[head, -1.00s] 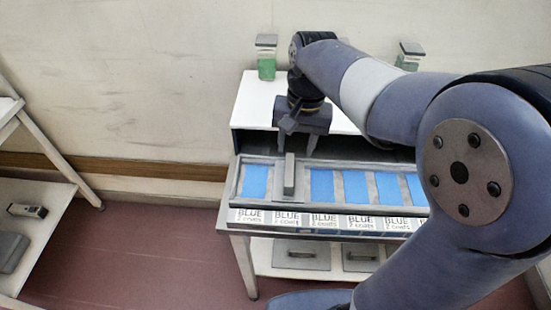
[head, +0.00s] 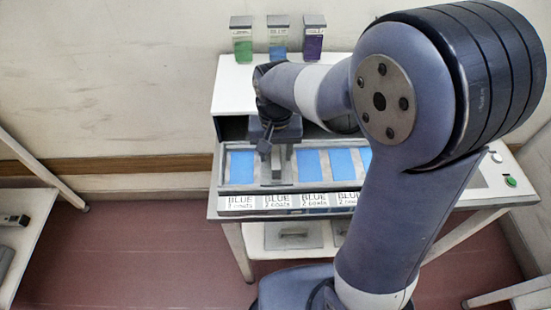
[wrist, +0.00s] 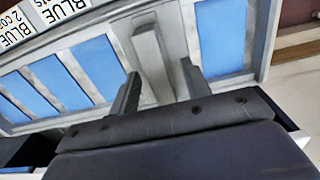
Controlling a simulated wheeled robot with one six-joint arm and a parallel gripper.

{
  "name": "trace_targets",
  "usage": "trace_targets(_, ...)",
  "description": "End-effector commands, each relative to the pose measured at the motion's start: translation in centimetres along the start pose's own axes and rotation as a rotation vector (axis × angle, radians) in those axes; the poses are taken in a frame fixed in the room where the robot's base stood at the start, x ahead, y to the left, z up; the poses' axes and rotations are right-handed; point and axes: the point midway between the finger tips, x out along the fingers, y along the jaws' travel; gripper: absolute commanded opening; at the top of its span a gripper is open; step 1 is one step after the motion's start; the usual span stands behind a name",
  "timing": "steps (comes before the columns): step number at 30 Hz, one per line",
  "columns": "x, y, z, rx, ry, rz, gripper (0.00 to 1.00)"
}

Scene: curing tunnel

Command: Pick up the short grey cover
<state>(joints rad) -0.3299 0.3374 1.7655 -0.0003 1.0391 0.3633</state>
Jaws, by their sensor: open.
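The grey cover (head: 277,174) lies in the second bay from the left of the tray, between blue panels. In the wrist view it shows as a grey plate with a long raised bar (wrist: 152,62). My gripper (head: 277,153) is open and points down over it. In the wrist view the two fingers of my gripper (wrist: 162,88) stand on either side of the bar, with the bar apart from the right finger. Whether the left finger touches it, I cannot tell. My wrist hides part of the cover in the head view.
The tray (head: 235,189) holds several blue panels, with "BLUE 2 coats" labels along its front. Green (head: 242,45), blue (head: 278,45) and purple (head: 313,45) jars stand on the white shelf (head: 232,88) behind. A grey plate with a handle (head: 293,236) lies on the lower shelf. Another shelf stands left.

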Motion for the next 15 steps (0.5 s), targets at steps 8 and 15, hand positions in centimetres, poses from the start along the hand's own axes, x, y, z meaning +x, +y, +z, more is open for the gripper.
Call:
trace_targets(8,0.45,0.02,0.00,0.001,0.000,0.000,0.45)
trace_targets(15,0.42,0.01,-0.01,0.001,0.001,0.000,0.27)
